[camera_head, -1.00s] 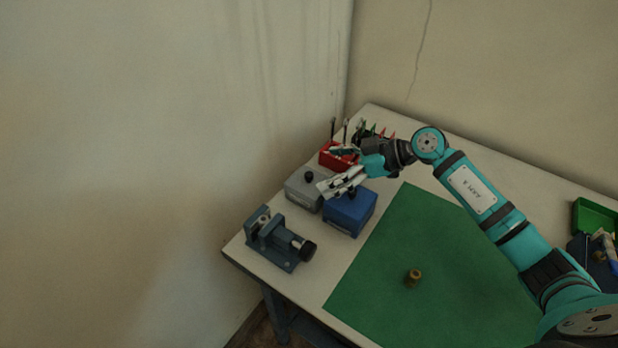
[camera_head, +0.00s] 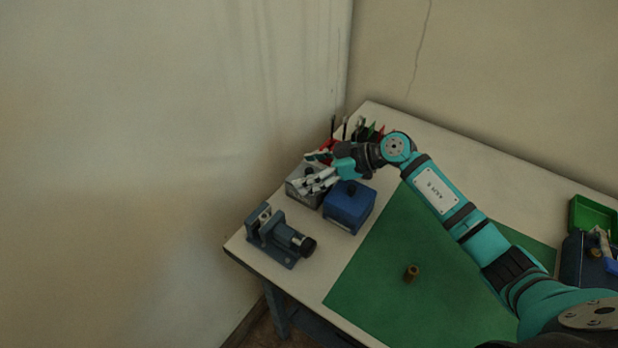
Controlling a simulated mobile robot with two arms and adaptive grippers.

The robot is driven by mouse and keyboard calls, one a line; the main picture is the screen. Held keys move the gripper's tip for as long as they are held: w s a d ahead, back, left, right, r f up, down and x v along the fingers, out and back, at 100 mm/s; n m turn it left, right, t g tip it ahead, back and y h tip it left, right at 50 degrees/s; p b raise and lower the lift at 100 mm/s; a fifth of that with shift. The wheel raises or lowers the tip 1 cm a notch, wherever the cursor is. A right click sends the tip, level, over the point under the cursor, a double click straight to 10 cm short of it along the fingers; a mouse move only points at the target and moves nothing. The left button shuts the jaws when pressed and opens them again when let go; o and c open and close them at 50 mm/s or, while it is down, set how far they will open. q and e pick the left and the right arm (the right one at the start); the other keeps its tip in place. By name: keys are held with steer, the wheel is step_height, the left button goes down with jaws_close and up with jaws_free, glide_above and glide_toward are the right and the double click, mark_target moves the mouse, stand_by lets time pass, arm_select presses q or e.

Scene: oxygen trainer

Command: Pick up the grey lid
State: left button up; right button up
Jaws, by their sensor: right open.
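The grey lid (camera_head: 294,183) sits on a grey box at the back left of the table, beside the blue box. My right gripper (camera_head: 306,187) is open over the grey lid, its light fingers pointing left. My left gripper is not in view.
A blue box (camera_head: 348,208) with a knobbed lid stands right of the grey one. A blue-grey vise (camera_head: 281,238) is in front. A red tool holder is partly hidden behind my gripper. A brass part (camera_head: 412,273) stands on the green mat (camera_head: 385,299). A green bin (camera_head: 592,214) is at far right.

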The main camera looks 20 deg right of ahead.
steer(key=c, duration=1.3)
steer(key=shift+s, duration=0.1)
jaws_close()
steer(key=shift+f, duration=0.15)
